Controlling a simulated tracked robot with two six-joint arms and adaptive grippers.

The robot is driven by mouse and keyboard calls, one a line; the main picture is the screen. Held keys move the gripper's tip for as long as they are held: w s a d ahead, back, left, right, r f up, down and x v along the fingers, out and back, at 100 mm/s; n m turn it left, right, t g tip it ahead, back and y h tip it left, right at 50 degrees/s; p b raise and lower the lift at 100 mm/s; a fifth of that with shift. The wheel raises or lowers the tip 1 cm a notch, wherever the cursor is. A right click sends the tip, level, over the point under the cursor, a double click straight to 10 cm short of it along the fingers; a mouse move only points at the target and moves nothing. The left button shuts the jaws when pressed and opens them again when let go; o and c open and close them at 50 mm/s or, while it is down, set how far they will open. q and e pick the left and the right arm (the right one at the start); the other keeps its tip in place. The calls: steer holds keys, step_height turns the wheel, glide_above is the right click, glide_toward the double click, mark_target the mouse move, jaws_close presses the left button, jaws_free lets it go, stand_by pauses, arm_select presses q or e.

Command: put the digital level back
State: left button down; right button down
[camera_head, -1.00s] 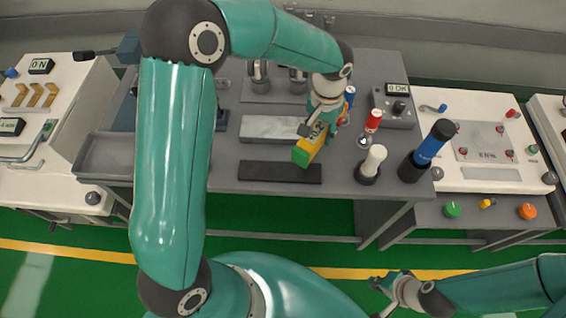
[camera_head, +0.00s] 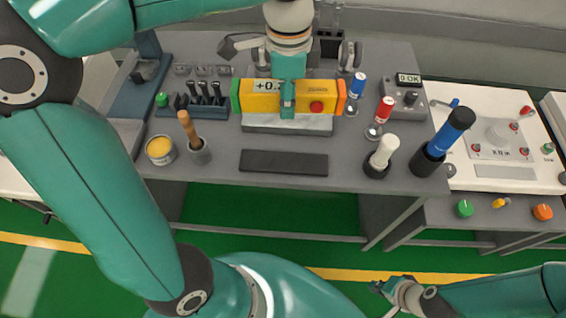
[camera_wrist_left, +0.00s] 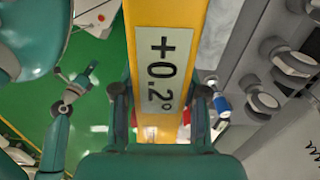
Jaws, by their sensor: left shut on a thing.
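The digital level (camera_head: 262,103) is a yellow bar with a green left end, an orange right end, a red button and a display. It also shows in the left wrist view (camera_wrist_left: 160,115), reading +0.2°. My left gripper (camera_head: 287,103) is shut on its middle. The level runs left to right in the head view, just over the light grey block (camera_head: 287,127); I cannot tell whether they touch. My right gripper (camera_head: 381,296) is open and empty, low in front of the workbench.
A dark flat pad (camera_head: 284,163) lies in front of the block. A brush cup (camera_head: 199,152) and yellow tin (camera_head: 160,150) stand left. Red (camera_head: 385,110), white (camera_head: 384,151) and blue-handled (camera_head: 449,132) tools stand right. The bench front near the pad is clear.

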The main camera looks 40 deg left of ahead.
mark_target(284, 162)
arm_select(q)
steer(key=shift+s+a+f+m, duration=0.1)
steer(key=shift+s+m, duration=0.2)
steer(key=shift+s, duration=0.05)
step_height(284, 162, down, 19)
steer(key=b, duration=0.3)
steer(key=shift+s+f, duration=0.1)
steer(key=shift+f, duration=0.05)
steer(key=shift+f, duration=0.1)
steer(key=c, duration=0.6)
jaws_free()
steer(key=shift+r, duration=0.2)
step_height(284, 162, up, 12)
steer(key=shift+f+p, duration=0.1)
steer(key=shift+p, duration=0.8)
